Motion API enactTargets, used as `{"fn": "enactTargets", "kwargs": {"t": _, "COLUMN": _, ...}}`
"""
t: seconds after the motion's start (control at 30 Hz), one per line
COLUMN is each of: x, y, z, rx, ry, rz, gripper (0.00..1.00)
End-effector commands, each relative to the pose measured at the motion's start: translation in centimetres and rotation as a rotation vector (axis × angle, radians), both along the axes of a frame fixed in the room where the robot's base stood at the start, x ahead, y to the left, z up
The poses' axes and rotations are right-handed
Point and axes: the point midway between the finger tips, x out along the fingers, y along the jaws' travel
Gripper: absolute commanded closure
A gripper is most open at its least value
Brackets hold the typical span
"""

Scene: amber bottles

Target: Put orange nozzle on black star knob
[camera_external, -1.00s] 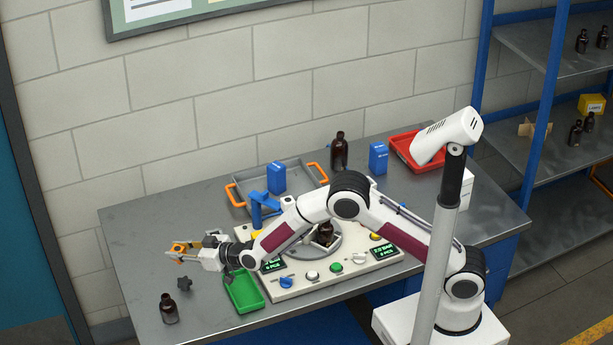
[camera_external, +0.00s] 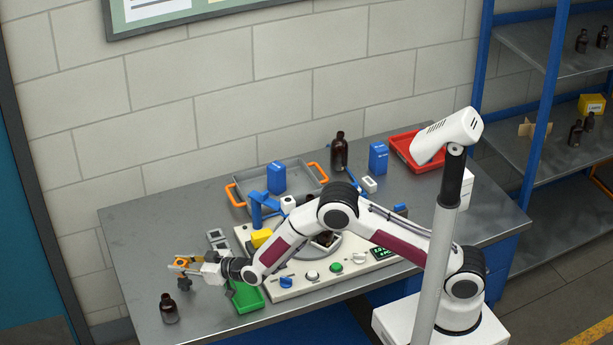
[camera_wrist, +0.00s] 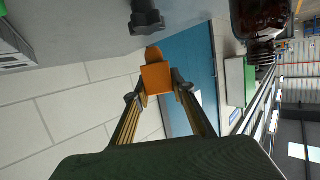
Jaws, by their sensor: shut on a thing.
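The orange nozzle (camera_wrist: 155,78) is held between the two fingertips of my gripper (camera_wrist: 160,85) in the wrist view, which shows the scene upside down. In the external view my gripper (camera_external: 184,266) is over the left end of the table, with the orange nozzle (camera_external: 181,262) small between its fingers. The black star knob (camera_wrist: 147,18) stands on the table at the top of the wrist view, with a visible gap in the picture between it and the nozzle. In the external view the black star knob (camera_external: 183,284) shows just below the gripper, partly against it.
An amber bottle (camera_external: 169,309) stands close in front of the gripper; it also shows in the wrist view (camera_wrist: 258,18). A grey tray (camera_external: 307,170) is behind. The table's left end is mostly clear.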

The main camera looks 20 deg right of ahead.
Motion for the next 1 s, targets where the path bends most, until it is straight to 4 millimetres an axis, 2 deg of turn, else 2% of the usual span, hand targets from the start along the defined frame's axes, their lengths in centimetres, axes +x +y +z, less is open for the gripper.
{"fn": "enactTargets", "kwargs": {"t": 0.2, "x": 0.0, "y": 0.0, "z": -1.7, "rx": 0.000, "ry": 0.000, "rz": 0.000, "gripper": 0.94}}
{"fn": "enactTargets", "kwargs": {"t": 0.7, "x": 0.0, "y": 0.0, "z": -2.1, "rx": 0.000, "ry": 0.000, "rz": 0.000, "gripper": 0.94}}
{"fn": "enactTargets", "kwargs": {"t": 0.73, "x": 0.0, "y": 0.0, "z": -2.1, "rx": 0.000, "ry": 0.000, "rz": 0.000, "gripper": 0.71}}
{"fn": "enactTargets", "kwargs": {"t": 0.77, "x": 0.0, "y": 0.0, "z": -2.1, "rx": 0.000, "ry": 0.000, "rz": 0.000, "gripper": 0.63}}
{"fn": "enactTargets", "kwargs": {"t": 0.8, "x": 0.0, "y": 0.0, "z": -2.1, "rx": 0.000, "ry": 0.000, "rz": 0.000, "gripper": 0.59}}
{"fn": "enactTargets", "kwargs": {"t": 1.0, "x": 0.0, "y": 0.0, "z": -2.1, "rx": 0.000, "ry": 0.000, "rz": 0.000, "gripper": 0.59}}
